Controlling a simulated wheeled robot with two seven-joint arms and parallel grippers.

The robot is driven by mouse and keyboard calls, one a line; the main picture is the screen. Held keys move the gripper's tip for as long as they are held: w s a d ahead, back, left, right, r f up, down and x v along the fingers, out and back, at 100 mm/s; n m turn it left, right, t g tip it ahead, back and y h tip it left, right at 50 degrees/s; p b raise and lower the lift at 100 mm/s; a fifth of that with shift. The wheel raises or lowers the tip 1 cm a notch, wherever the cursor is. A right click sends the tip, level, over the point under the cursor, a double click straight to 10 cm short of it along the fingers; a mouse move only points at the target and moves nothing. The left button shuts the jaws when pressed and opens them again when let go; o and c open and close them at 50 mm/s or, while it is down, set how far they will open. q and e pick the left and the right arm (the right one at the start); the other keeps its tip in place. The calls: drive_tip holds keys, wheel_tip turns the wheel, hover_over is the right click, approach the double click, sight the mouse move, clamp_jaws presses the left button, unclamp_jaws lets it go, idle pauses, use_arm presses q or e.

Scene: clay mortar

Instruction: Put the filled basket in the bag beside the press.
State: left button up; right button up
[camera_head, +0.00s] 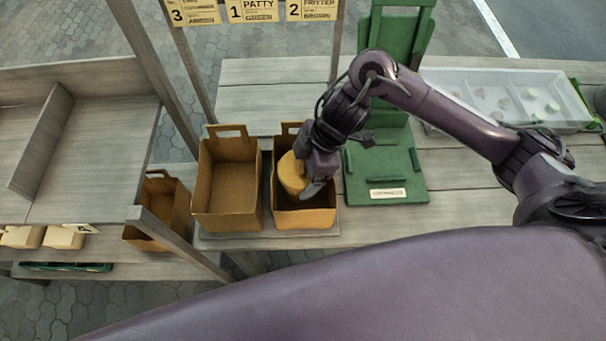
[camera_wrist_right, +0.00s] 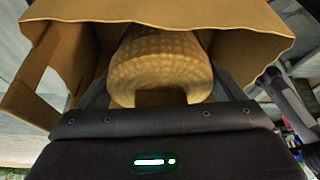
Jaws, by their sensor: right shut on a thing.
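My right gripper (camera_head: 312,184) is shut on a round tan woven basket (camera_head: 292,173). It holds the basket at the mouth of a brown paper bag (camera_head: 303,218), the one beside the green press (camera_head: 386,165). In the right wrist view the basket (camera_wrist_right: 160,65) sits between the fingers, with the bag's wall (camera_wrist_right: 215,13) behind and around it. Whether the basket touches the bag's bottom is hidden, and so is what fills it. My left gripper is not in view.
A second open paper bag (camera_head: 228,190) stands just left, and another bag (camera_head: 160,210) sits lower beside the shelf post. A clear tray (camera_head: 505,98) with small pieces lies at the right. Number signs (camera_head: 250,10) hang at the back. The tabletop (camera_head: 270,105) behind the bags is clear.

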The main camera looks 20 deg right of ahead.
wheel_tip(320, 180, down, 2)
drive_tip(key=shift+f, duration=0.25)
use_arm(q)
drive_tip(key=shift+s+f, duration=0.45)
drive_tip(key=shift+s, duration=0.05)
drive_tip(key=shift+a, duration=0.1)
use_arm(e)
drive_tip(key=shift+f, duration=0.1)
drive_tip(key=o, duration=1.3)
use_arm(q)
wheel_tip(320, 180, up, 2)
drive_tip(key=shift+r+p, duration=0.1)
drive_tip(key=shift+p, duration=0.8)
use_arm(e)
drive_tip(key=v, duration=1.2)
drive_tip(key=shift+s, duration=0.1)
